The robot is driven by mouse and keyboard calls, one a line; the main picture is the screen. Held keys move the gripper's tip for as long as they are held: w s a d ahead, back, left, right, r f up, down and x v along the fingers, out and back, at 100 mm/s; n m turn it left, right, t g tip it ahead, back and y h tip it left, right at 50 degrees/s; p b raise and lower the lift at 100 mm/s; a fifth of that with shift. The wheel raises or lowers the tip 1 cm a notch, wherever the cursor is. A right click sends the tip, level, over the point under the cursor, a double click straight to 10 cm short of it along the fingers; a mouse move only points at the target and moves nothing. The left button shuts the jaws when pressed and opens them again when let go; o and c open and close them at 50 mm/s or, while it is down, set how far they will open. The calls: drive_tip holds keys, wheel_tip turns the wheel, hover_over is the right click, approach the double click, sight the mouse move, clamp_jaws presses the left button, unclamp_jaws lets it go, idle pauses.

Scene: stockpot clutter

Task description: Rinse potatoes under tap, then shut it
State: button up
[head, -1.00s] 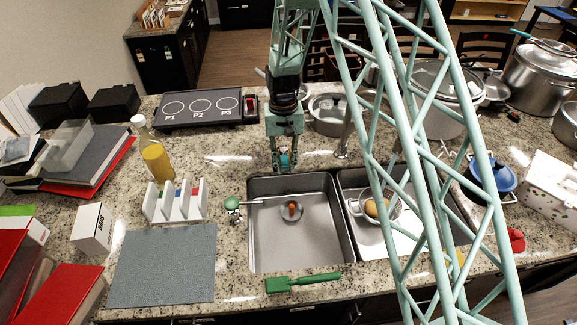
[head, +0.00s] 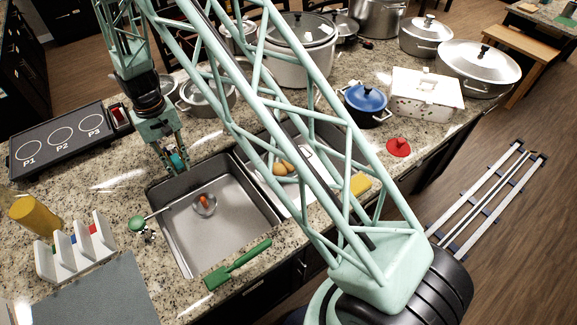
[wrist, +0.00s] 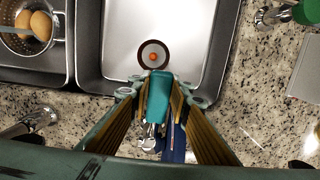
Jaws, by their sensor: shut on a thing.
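Brown potatoes (head: 283,168) lie in a metal colander (wrist: 22,42) in the right basin; the potatoes also show in the wrist view (wrist: 38,24). My gripper (head: 177,163) is over the back edge of the left basin (head: 235,215). In the wrist view its fingers are shut on a teal piece (wrist: 159,95), with shiny metal parts and a dark blue piece below it. I cannot tell what the teal piece belongs to. A chrome tap (wrist: 38,112) stands behind the divider between the basins. I see no clear water stream.
An orange-topped round piece (head: 204,203) lies in the left basin. A green-knobbed metal fixture (head: 138,224) stands at its left. A green brush (head: 237,265) lies in front. A blue-lidded pot (head: 367,104) and red lid (head: 398,147) are to the right.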

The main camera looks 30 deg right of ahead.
drive_tip(key=shift+s+f+b, duration=0.15)
drive_tip(key=shift+f+b, duration=0.45)
drive_tip(key=shift+f, duration=0.4)
drive_tip(key=shift+c, duration=0.2)
drive_tip(key=shift+f, duration=0.2)
drive_tip(key=o, duration=0.8)
drive_tip(key=shift+r, duration=0.1)
drive_tip(key=shift+r, duration=0.1)
drive_tip(key=shift+w+r+p, duration=0.2)
drive_tip(key=shift+r+p, duration=0.25)
drive_tip(key=shift+r, duration=1.25)
drive_tip(key=shift+w+r+p, duration=0.15)
drive_tip(key=shift+r+p, duration=0.25)
drive_tip(key=shift+r, duration=1.3)
